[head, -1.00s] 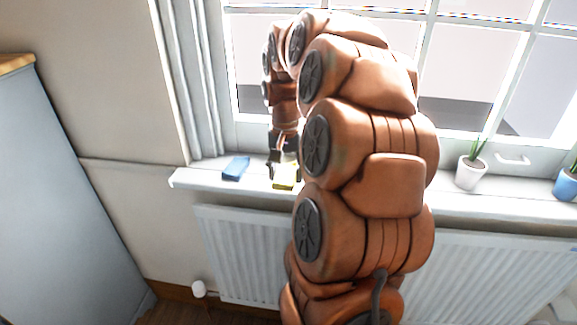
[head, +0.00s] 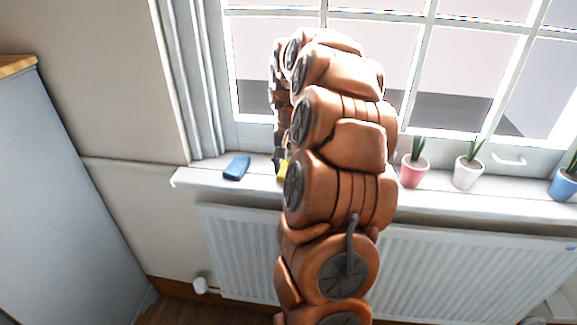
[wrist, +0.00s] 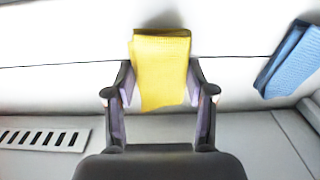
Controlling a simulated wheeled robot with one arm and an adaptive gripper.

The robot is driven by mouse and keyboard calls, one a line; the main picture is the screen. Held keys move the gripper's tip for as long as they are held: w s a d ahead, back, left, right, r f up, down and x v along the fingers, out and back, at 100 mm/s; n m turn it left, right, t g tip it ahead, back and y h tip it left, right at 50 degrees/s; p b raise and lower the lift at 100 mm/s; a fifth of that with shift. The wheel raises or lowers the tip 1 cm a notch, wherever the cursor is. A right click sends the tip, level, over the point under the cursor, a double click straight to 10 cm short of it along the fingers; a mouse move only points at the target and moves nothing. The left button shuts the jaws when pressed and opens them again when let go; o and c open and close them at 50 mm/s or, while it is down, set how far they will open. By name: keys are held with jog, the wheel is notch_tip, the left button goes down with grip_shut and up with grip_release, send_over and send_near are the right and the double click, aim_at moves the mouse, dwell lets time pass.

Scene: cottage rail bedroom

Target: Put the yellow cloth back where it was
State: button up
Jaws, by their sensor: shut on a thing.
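The yellow cloth (wrist: 160,55) is a folded, textured piece between the two fingers of my gripper (wrist: 160,92) in the wrist view. My gripper is shut on it. In the head view a small part of the yellow cloth (head: 283,169) shows at the windowsill, beside my arm, which hides the rest of it and most of my gripper. I cannot tell if the cloth touches the sill (head: 207,177). A blue folded cloth (head: 237,168) lies on the sill to the left, and it also shows at the right of the wrist view (wrist: 290,60).
Pink (head: 414,171), white (head: 468,173) and blue (head: 565,185) plant pots stand on the sill to the right of my arm. The window (head: 470,60) is behind it, and a radiator (head: 470,270) is below. The sill between the blue cloth and my arm is bare.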

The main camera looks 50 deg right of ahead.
aim_at(288, 165)
jog(key=shift+f, duration=0.2)
jog(key=shift+f, duration=0.2)
jog(key=o, duration=1.2)
jog(key=shift+r, duration=0.1)
notch_tip(288, 165, up, 12)
jog(key=shift+r+b, duration=0.1)
jog(key=shift+b, duration=0.75)
jog(key=shift+a, duration=0.15)
